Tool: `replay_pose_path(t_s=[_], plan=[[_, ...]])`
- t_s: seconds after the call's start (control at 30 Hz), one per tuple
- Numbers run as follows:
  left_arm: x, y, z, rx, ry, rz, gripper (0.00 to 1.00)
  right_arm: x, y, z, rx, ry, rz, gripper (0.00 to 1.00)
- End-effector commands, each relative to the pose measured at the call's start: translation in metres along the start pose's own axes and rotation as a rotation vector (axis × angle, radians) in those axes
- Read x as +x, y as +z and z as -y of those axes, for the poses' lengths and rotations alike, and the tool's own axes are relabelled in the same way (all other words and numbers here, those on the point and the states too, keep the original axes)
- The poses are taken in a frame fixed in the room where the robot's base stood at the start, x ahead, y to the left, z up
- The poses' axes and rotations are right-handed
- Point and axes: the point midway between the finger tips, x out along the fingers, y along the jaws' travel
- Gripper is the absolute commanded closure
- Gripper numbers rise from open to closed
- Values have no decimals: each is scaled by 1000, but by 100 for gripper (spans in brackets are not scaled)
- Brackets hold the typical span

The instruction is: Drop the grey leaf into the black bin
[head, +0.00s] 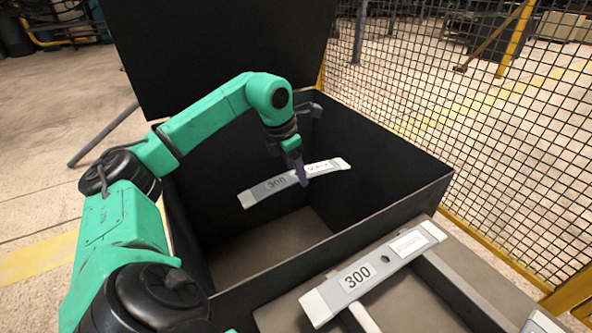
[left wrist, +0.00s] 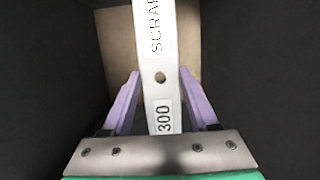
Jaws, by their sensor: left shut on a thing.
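The grey leaf (head: 262,190) is a long flat bar marked 300, held in the air inside the mouth of the black bin (head: 385,150). My left gripper (head: 303,180) is shut on it near its middle. In the left wrist view the leaf (left wrist: 158,90) lies between the two purple fingers of the gripper (left wrist: 158,92), with "300" and part of the word "SCRAP" readable. The bin's pale floor (head: 265,248) shows below the leaf, with clear space between. The bin's lid (head: 215,45) stands open at the back. My right gripper is out of view.
A second grey leaf marked 300 (head: 385,268) lies on a rack or table (head: 405,310) in front of the bin. A black mesh fence (head: 440,90) with yellow posts stands to the right. The bin's walls surround the held leaf.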

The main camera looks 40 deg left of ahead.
Motion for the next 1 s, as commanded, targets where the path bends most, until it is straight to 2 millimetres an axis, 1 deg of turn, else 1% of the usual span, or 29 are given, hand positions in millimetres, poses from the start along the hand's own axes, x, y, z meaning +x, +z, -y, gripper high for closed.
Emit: replay_pose_path(t_s=[0.13,0.17,0.2,0.23,0.5,0.57,0.63,0.73,0.87,0.9,1.0], plan=[[-2,1,0,0,0,5,100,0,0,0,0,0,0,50],[-2,1,0,0,0,5,29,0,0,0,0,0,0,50],[-2,1,0,0,0,4,13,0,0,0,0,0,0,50],[-2,1,0,0,0,4,5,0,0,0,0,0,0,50],[1,0,0,0,-1,-3,5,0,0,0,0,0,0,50],[-2,0,0,0,0,-2,5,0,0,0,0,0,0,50],[-10,1,0,0,1,0,5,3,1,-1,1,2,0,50],[-30,1,0,0,3,2,5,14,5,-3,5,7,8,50],[-70,2,0,0,3,4,5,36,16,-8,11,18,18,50],[-82,2,0,0,2,3,5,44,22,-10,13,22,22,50],[-108,2,0,0,1,4,5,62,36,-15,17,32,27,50]])
